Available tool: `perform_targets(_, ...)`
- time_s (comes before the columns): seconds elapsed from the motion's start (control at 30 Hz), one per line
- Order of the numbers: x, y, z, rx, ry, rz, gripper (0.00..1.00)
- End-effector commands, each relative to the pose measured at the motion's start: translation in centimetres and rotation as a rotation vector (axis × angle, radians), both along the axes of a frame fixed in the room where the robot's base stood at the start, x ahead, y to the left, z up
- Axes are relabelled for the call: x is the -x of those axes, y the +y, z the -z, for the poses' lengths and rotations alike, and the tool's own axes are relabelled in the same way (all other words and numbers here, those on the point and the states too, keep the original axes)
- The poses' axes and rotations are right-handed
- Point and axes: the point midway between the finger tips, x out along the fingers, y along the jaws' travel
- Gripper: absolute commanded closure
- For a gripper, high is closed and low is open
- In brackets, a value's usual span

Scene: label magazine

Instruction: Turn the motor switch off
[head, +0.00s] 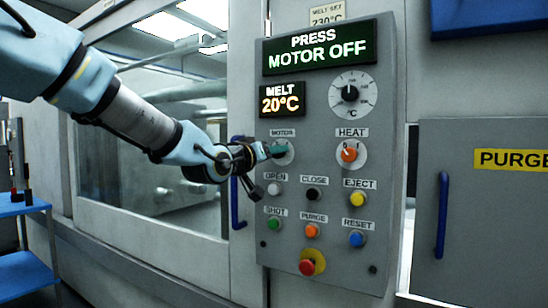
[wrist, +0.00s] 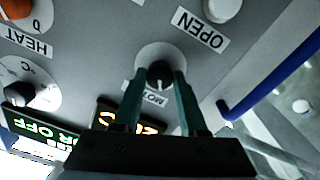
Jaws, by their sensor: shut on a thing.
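The motor switch is a black knob on a pale round plate below the MOTOR label on the grey control panel (head: 330,215). In the wrist view the knob (wrist: 160,73) sits between the two green fingers of my gripper (wrist: 161,80), which is shut on it. A white mark on the knob points toward the MOTOR label side. In the head view my gripper (head: 279,151) reaches the motor plate from the left, and its fingers mostly hide the knob. The display (head: 320,48) above reads "PRESS MOTOR OFF".
The orange HEAT knob (head: 349,152) is right of the motor switch. The white OPEN button (head: 275,188) is just below, close under my gripper. A red emergency knob (head: 307,267) sticks out low on the panel. A blue door handle (head: 238,185) stands left of the panel.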

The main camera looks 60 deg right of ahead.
Motion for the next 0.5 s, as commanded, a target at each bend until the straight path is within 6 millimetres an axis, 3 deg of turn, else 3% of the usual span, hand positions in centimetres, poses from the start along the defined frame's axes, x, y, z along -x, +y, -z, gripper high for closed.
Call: perform_targets(0.5, -0.02, 0.0, 0.15, -0.002, 0.089, 0.0, 1.0)
